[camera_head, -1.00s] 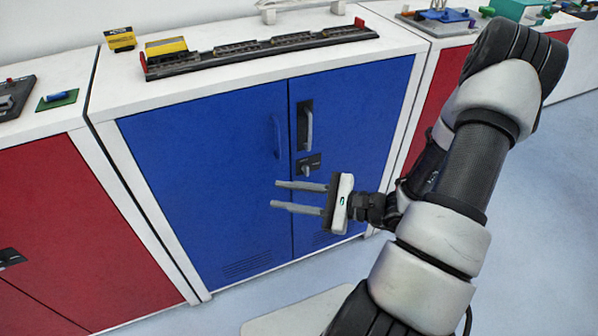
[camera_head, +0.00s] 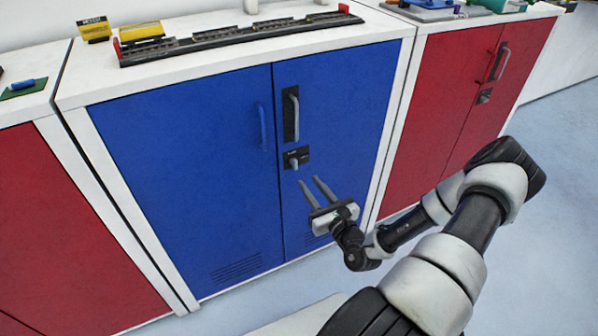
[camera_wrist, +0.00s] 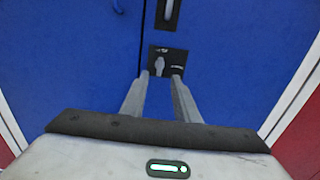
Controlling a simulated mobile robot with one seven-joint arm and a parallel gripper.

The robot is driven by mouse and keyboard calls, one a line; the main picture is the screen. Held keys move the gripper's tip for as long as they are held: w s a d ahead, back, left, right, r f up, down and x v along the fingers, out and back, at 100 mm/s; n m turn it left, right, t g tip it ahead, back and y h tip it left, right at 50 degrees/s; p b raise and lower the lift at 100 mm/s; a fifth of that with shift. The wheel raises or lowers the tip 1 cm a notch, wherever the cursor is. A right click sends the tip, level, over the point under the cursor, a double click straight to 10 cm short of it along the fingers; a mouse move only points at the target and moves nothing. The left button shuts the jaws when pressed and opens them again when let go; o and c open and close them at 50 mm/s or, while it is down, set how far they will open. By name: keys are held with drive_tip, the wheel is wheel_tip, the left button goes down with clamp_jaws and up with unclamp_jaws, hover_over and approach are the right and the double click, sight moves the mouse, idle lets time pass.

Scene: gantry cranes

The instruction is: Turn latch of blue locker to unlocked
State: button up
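The blue locker (camera_head: 185,165) has two doors under a white top. Its latch (camera_head: 295,160) is a small grey knob on a black plate on the right door, below a vertical handle (camera_head: 291,114). In the wrist view the latch (camera_wrist: 159,66) points roughly down, with small unreadable labels above and to its right. My gripper (camera_head: 314,182) is open and empty, its two fingers pointing up toward the latch from just below it. In the wrist view the fingertips (camera_wrist: 160,76) appear on either side of the latch's lower end; I cannot tell whether they touch it.
Red lockers stand at the left (camera_head: 70,220) and right (camera_head: 455,105). A model track (camera_head: 240,36) and yellow blocks (camera_head: 140,31) lie on the blue locker's top. A second, blue handle (camera_head: 262,127) is on the left door. Open floor lies at the right.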

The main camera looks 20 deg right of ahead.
sight(296, 165)
drive_tip(key=w+b, duration=0.1)
drive_tip(key=w, duration=0.7)
drive_tip(key=shift+w+a+b, duration=0.15)
drive_tip(key=shift+w+b, duration=0.05)
drive_tip(key=shift+b, duration=0.1)
clamp_jaws()
